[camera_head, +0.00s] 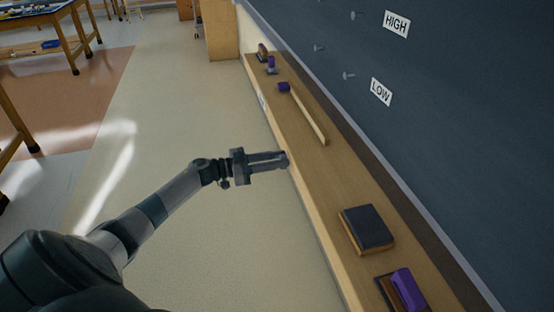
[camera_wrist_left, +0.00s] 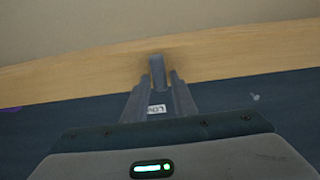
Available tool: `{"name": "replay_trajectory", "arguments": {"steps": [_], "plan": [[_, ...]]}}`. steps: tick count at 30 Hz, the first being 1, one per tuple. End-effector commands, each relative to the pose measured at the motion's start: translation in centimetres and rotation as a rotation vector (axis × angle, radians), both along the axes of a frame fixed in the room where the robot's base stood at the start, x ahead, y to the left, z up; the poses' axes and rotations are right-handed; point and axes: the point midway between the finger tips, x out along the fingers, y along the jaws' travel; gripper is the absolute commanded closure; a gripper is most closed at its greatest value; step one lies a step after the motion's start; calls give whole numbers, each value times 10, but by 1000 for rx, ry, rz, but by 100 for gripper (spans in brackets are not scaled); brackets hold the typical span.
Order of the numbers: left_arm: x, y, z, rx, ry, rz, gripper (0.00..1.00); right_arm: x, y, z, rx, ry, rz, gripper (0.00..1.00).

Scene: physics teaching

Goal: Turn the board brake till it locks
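My left gripper (camera_head: 284,160) reaches in from the left to the front edge of the wooden board ledge. Its two fingers are parallel with a gap between them. A small dark grey piece, which may be the board brake's lever (camera_wrist_left: 157,70), shows between and just beyond the fingertips in the left wrist view, against the wooden ledge. I cannot tell whether the fingers touch it. In the head view the fingertips mostly hide this piece, so its turn angle is unclear. My right gripper is not in view.
The ledge (camera_head: 335,190) runs below the dark board (camera_head: 470,110), which has HIGH (camera_head: 397,24) and LOW (camera_head: 381,91) labels and several pegs. A purple-ended stick (camera_head: 310,118), a dark eraser block (camera_head: 367,229) and a purple-topped block (camera_head: 408,290) lie on it. Open floor lies left.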

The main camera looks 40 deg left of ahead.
Motion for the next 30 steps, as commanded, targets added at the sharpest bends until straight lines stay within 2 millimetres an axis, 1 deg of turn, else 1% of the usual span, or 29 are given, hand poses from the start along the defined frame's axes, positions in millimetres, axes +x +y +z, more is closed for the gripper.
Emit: {"name": "replay_trajectory", "arguments": {"steps": [1,2,3,11,17,23,30], "plan": [[0,0,0,0,0,0,88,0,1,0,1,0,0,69],[0,0,0,0,0,0,95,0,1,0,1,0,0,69],[0,0,0,0,0,0,100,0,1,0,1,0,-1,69],[0,0,0,6,-5,0,100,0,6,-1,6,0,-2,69],[-1,0,-1,42,-34,0,100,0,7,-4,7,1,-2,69],[-2,-1,-2,120,-101,0,100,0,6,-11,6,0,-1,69],[-4,-3,-4,266,-226,-1,100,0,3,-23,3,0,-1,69]]}}
